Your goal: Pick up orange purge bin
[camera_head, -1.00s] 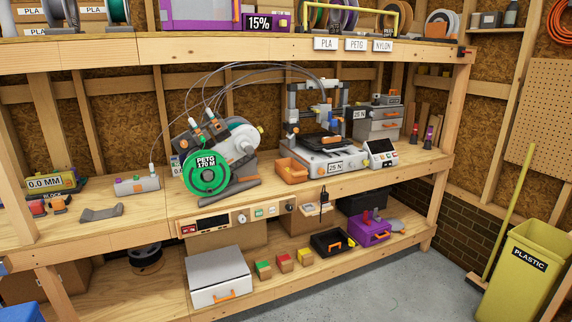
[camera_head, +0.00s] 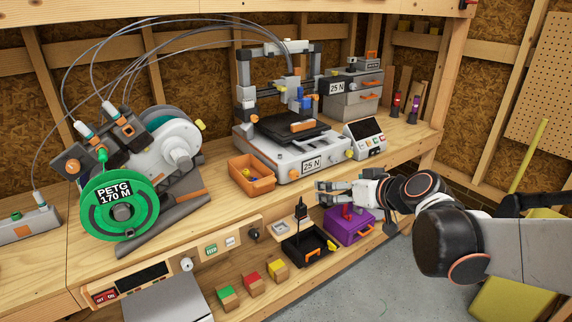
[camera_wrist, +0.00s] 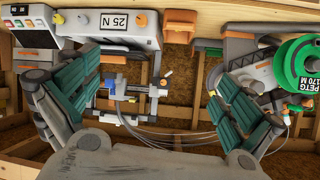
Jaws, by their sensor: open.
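The orange purge bin (camera_head: 262,187) is an open-topped box on the wooden bench, just left of the printer base, with small blue and yellow bits inside. It also shows in the wrist view (camera_wrist: 179,29), near the top centre, between and beyond my fingers. My gripper (camera_head: 320,190) reaches in from the right, in front of the printer's front edge. It is to the right of the bin and apart from it. In the wrist view, my gripper (camera_wrist: 155,70) has its two green-padded fingers spread wide with nothing between them.
The printer (camera_head: 300,160) stands right of the bin, and the green PETG spool (camera_head: 119,206) with its feeder is to the left. Thin tubes arch above. The purple case (camera_head: 345,228) and black tray (camera_head: 300,246) are on the shelf below. Bare bench lies left of the bin.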

